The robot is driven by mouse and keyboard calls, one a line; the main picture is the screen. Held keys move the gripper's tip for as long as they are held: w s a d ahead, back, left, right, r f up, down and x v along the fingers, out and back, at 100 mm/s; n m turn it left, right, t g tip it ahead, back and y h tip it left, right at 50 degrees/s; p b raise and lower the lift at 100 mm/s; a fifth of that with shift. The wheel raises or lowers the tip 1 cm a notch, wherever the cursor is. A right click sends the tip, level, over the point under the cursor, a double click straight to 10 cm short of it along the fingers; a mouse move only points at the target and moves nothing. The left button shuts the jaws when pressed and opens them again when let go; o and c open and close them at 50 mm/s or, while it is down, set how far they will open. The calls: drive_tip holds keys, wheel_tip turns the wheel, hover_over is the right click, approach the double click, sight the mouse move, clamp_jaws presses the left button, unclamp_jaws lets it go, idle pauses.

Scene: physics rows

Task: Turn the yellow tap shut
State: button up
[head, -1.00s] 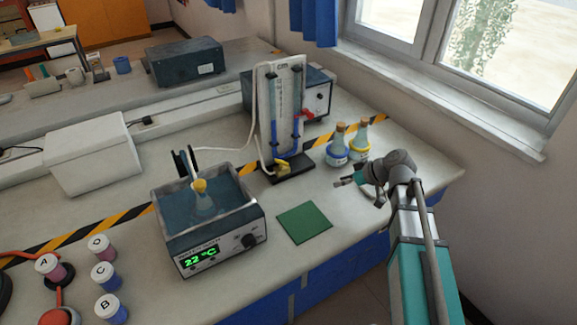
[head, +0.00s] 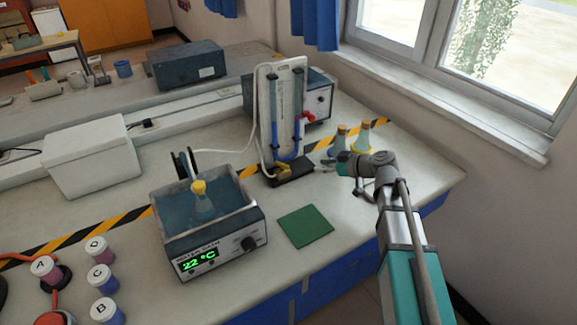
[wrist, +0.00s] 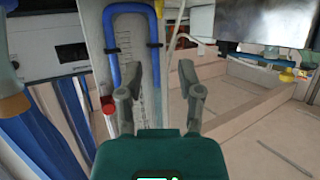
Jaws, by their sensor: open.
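The yellow tap (head: 283,169) sits low on the dark base of an upright white stand (head: 265,108) that carries a blue U-shaped tube. In the wrist view a small yellow part, likely the tap (wrist: 159,8), shows at the top edge beside the blue tube's bend. My gripper (head: 329,163) is to the right of the tap, apart from it, in front of the two flasks. In the wrist view both fingers of my gripper (wrist: 159,72) are spread with nothing between them, facing the stand. The tap's handle angle is too small to tell.
A red tap (head: 308,118) is on the stand's right tube. Two stoppered flasks (head: 364,137) stand behind my gripper, partly hidden. A water bath (head: 210,250) with a flask stands left of a green mat (head: 305,226).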

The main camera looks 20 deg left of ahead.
sight(287, 165)
drive_tip(key=b+x, duration=0.5)
drive_tip(key=x, duration=0.8)
drive_tip(key=shift+a, duration=0.1)
clamp_jaws()
